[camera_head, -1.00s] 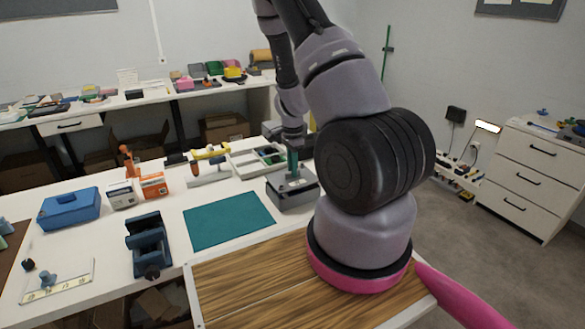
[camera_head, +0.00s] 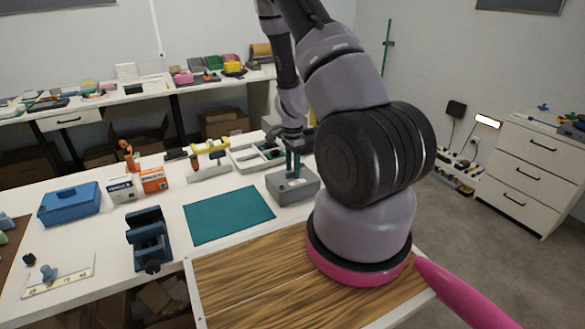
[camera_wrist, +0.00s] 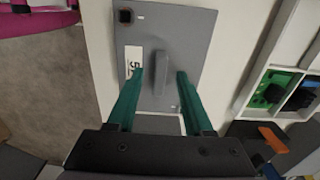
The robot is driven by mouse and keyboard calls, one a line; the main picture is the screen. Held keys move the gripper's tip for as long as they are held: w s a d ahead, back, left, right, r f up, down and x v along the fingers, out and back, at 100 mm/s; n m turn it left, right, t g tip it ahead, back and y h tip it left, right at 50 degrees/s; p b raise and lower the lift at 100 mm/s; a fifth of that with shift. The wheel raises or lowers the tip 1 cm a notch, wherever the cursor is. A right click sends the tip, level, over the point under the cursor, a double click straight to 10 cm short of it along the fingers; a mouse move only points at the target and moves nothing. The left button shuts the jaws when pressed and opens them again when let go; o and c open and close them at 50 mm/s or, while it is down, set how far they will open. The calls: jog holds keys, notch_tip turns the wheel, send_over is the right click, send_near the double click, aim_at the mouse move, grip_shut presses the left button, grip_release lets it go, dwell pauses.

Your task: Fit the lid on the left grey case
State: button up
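The grey case (camera_head: 291,190) stands on the white table, right of the teal mat, partly beside my arm. Its grey lid (camera_wrist: 186,40) lies on top and looks flat in the head view; whether it is seated all round I cannot tell. In the wrist view the lid has a raised grey handle, a white label and a dark square at one corner. My gripper (camera_wrist: 160,86) has two green fingers, spread apart on both sides of the handle with gaps to it. In the head view my gripper (camera_head: 293,165) is just above the lid.
A teal mat (camera_head: 229,215) lies left of the case. A light tray with green and black parts (camera_head: 256,156) stands behind it. A dark blue holder (camera_head: 149,240), a blue toolbox (camera_head: 69,205) and an orange box (camera_head: 154,181) stand further left.

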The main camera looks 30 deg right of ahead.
notch_tip(320, 180, up, 11)
dwell(0.5)
jog(key=shift+f, duration=0.1)
